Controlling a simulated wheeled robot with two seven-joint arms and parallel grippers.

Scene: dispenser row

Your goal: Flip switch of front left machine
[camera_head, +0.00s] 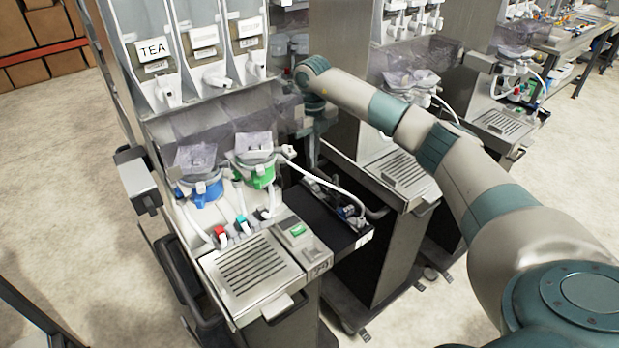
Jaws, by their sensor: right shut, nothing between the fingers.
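The front left machine (222,262) is a steel dispenser with a slotted drip tray at its front. A green switch (297,230) sits on the panel right of the tray. My right arm reaches in from the lower right, and its wrist bends down behind the machine's right side. My right gripper (313,152) is shut and empty, pointing down above the dark open drawer, behind and above the switch and apart from it. Its fingertips are small and hard to make out. My left gripper is out of view.
Blue (200,190) and green (257,174) dispensing units with white hoses stand behind the tray. A black drawer (320,222) with tubing juts out on the right. Bins with a TEA label (153,49) hang above. More machines stand to the right.

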